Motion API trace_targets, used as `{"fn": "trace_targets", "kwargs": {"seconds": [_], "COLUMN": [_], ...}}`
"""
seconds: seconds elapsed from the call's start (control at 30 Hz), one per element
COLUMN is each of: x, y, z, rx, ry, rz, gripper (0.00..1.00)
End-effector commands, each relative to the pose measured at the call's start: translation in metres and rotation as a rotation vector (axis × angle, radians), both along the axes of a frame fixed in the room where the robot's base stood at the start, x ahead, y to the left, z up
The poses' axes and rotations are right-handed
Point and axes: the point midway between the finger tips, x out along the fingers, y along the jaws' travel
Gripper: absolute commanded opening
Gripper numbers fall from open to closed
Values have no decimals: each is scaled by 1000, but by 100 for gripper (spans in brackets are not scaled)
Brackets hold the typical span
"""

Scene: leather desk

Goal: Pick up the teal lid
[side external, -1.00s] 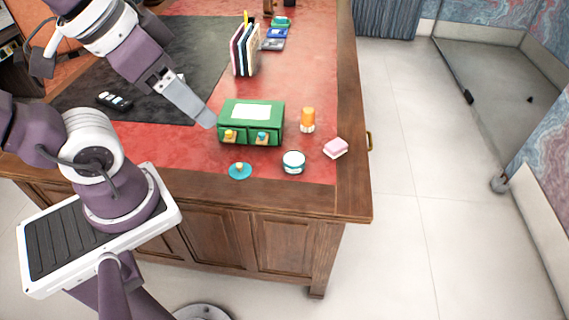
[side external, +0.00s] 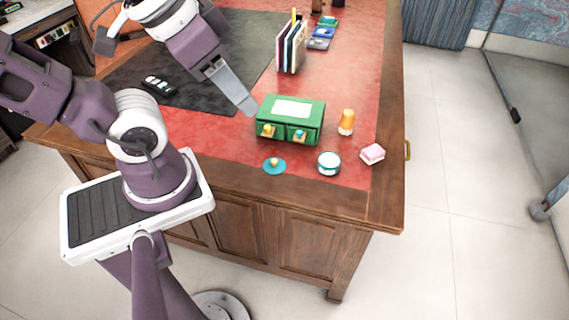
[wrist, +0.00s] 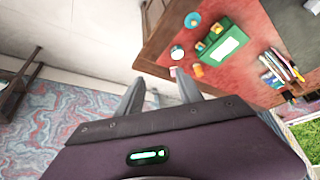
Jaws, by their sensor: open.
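The teal lid (side external: 275,167) is a small round disc with a pale orange knob. It lies on the red desk top near the front edge, in front of the green drawer box. It also shows near the top of the wrist view (wrist: 192,21). My gripper (side external: 250,109) is raised above the desk, left of the green box in the side view and apart from the lid. In the wrist view its two fingers (wrist: 160,90) are spread with nothing between them.
A green box (side external: 291,121) with two small drawers stands behind the lid. Upright books (side external: 291,50) are farther back. The desk around the lid is clear.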

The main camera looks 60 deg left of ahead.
Motion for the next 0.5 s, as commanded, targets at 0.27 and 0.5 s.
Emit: {"fn": "trace_targets", "kwargs": {"seconds": [0.27,0.5], "x": [78,124], "y": [74,152], "z": [-54,-180], "rx": [366,339], "ry": [332,497], "rz": [-401,-1124], "gripper": [43,43]}}
